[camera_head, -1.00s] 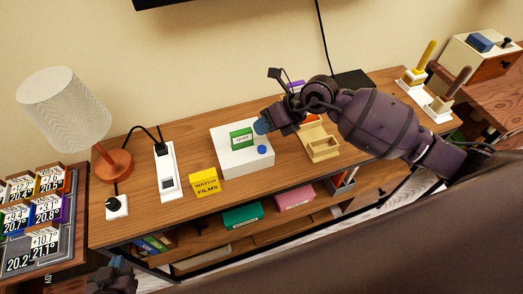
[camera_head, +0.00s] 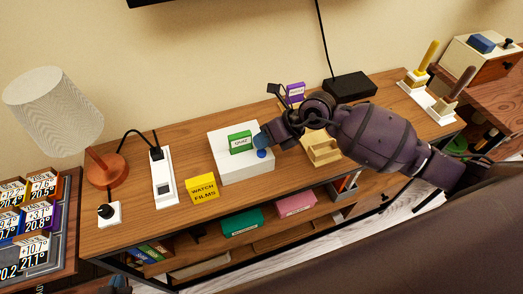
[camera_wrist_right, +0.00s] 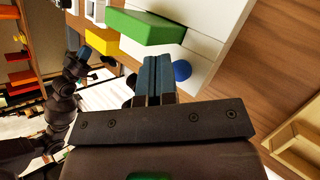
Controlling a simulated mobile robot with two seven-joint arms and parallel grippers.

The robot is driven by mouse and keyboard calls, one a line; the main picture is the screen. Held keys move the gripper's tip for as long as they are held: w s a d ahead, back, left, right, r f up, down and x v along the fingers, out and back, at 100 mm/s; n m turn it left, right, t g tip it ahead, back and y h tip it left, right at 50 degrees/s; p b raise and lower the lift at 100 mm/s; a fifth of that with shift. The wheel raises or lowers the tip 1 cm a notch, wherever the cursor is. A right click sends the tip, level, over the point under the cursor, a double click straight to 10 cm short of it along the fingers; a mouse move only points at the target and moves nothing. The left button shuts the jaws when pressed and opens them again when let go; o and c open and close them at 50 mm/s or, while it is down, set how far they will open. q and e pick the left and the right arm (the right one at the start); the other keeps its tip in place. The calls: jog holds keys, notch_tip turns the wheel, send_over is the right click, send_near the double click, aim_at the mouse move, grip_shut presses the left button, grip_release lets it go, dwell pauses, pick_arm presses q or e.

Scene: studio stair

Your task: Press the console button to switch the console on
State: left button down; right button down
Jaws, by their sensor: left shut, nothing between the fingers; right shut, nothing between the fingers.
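The console is a white box (camera_head: 236,171) on the wooden sideboard. A green QUIZ block (camera_head: 240,142) stands on its top, and a round blue button (camera_head: 262,154) is near its front right. The button also shows in the right wrist view (camera_wrist_right: 181,70). My right gripper (camera_head: 261,141) is shut and empty, its blue fingertips just behind the button in the head view. In the right wrist view its fingers (camera_wrist_right: 157,60) are beside the button; whether they touch anything is unclear. My left gripper (camera_head: 116,283) is low at the bottom left, only partly visible, away from the console.
A yellow WATCH FILMS block (camera_head: 202,188) and a white power strip (camera_head: 163,177) are left of the console, with a lamp (camera_head: 107,170) beyond. A wooden holder (camera_head: 322,150) is to the right, partly behind my right arm. A black box (camera_head: 350,86) lies behind.

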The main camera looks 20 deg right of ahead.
pick_arm(q)
jog(key=shift+w+r, duration=0.15)
jog(key=shift+w, duration=0.2)
dwell(0.3)
jog(key=shift+s, duration=0.3)
dwell(0.4)
pick_arm(e)
jog(key=shift+f, duration=0.15)
jog(key=shift+f, duration=0.25)
pick_arm(q)
jog(key=shift+w, duration=0.1)
jog(key=shift+w, duration=0.15)
